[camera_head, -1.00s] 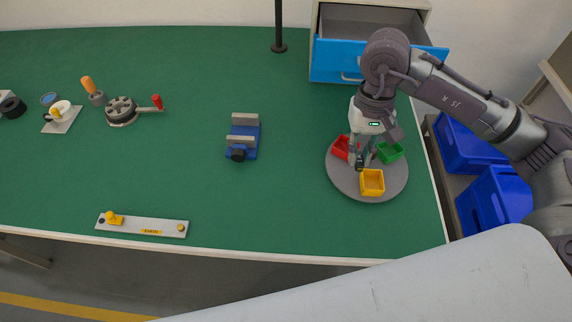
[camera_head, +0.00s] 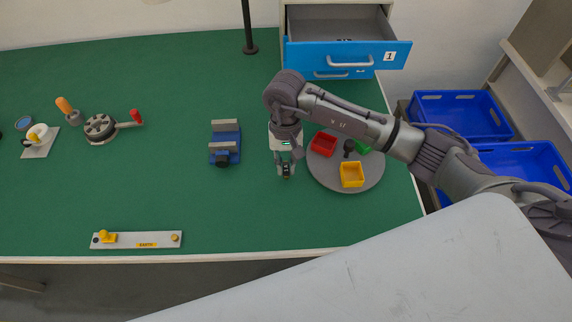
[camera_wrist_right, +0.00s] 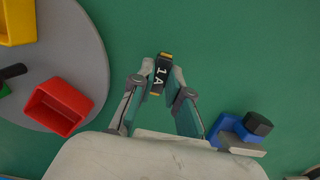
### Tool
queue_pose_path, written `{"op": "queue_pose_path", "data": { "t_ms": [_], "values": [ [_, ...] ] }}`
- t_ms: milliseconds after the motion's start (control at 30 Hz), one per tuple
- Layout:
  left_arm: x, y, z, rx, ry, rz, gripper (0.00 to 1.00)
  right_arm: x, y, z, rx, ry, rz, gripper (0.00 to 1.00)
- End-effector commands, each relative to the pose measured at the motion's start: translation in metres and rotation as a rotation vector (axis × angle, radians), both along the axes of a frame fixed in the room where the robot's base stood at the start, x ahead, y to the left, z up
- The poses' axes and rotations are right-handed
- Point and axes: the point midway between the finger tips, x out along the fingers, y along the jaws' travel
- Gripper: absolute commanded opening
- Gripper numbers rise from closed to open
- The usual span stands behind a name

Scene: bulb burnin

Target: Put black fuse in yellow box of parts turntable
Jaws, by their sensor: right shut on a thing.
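My right gripper (camera_head: 286,174) is left of the parts turntable, over the green table. In the right wrist view it (camera_wrist_right: 160,82) is shut on the black fuse (camera_wrist_right: 160,72), which has gold ends and the white marking "1A". The grey round turntable (camera_head: 318,176) carries a yellow box (camera_head: 352,180) at its front, a red box (camera_head: 323,138) at its back left and a green box (camera_head: 363,148), partly hidden by my arm. The yellow box also shows at the upper left of the right wrist view (camera_wrist_right: 18,22); its inside is not clear there. My left gripper is not in view.
A blue vise (camera_head: 225,145) stands left of my gripper. A black knob (camera_head: 349,147) stands mid-turntable. An open blue drawer (camera_head: 345,55) is at the back. A grey strip with yellow knobs (camera_head: 137,240) lies at the front left. Green table is clear around my gripper.

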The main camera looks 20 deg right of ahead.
Motion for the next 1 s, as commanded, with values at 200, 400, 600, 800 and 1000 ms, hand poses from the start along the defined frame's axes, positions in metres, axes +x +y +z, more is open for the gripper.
{"op": "queue_pose_path", "data": {
  "t_ms": [200, 400, 600, 800, 1000],
  "values": [
    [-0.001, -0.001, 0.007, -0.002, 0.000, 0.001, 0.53, 0.000, 0.000, -0.019, 0.000, 0.000, 0.000, 0.00],
    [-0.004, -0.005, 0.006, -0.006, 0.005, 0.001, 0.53, 0.000, 0.000, -0.020, 0.001, -0.001, 0.001, 0.00],
    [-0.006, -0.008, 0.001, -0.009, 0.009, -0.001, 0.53, 0.000, 0.000, -0.023, 0.001, -0.001, 0.001, 0.19],
    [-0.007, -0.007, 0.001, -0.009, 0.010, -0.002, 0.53, 0.000, 0.000, -0.022, 0.001, -0.001, 0.001, 0.41],
    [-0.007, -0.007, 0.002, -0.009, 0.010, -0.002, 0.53, 0.000, 0.000, -0.022, 0.001, 0.000, 0.001, 0.41]
  ]
}}
